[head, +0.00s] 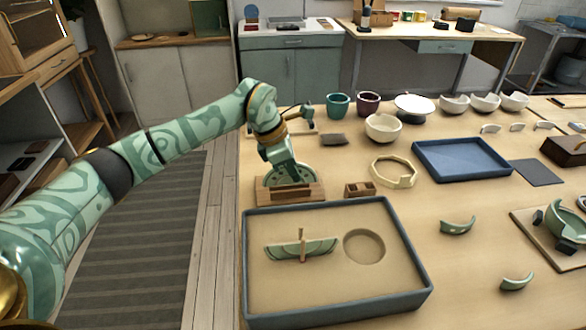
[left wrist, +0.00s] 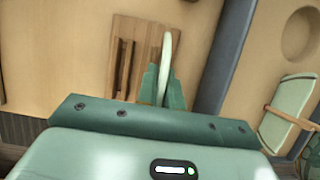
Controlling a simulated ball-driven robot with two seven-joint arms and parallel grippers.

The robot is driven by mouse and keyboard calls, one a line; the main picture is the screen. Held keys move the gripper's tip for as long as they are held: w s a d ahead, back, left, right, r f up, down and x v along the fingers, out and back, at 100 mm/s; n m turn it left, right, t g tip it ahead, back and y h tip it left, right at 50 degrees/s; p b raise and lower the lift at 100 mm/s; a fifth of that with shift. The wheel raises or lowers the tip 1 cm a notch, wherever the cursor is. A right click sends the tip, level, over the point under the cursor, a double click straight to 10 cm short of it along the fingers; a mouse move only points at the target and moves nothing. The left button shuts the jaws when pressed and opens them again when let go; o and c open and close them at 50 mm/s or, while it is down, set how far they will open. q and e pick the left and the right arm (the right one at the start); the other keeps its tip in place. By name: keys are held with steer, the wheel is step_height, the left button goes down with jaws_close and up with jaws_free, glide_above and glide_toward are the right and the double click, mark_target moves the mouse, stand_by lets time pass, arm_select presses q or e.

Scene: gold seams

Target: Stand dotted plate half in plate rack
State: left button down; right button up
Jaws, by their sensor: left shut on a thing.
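The dotted plate half (head: 292,179) is held by my left gripper (head: 282,166) right over the plate rack (head: 305,194). It appears upright, its lower edge at the wooden rack. In the left wrist view the plate half (left wrist: 167,50) shows edge-on as a pale green strip between the fingers of the left gripper (left wrist: 163,82), which are shut on it. The rack (left wrist: 126,50) is just beyond, its slats running beside the plate half. Whether the plate half is fully seated in a slot is hidden. My right gripper is not in view.
A blue-rimmed sand tray (head: 421,282) stands in front of the rack, holding another plate piece (head: 285,250) with a wooden clip. A small wooden block (head: 360,189) and a pale ring (head: 393,182) are right of the rack. Bowls and cups line the back.

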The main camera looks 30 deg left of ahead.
arm_select(q)
steer(key=shift+r, duration=0.1)
steer(key=shift+f+p, duration=0.3)
steer(key=shift+f, duration=0.1)
stand_by(0.5)
steer(key=shift+r, duration=0.1)
stand_by(0.4)
steer(key=shift+p, duration=0.4)
stand_by(0.4)
stand_by(0.5)
steer(key=shift+f, duration=0.8)
steer(key=shift+p, duration=0.3)
stand_by(0.4)
steer(key=shift+f, duration=0.3)
stand_by(0.8)
steer(key=shift+r, duration=0.15)
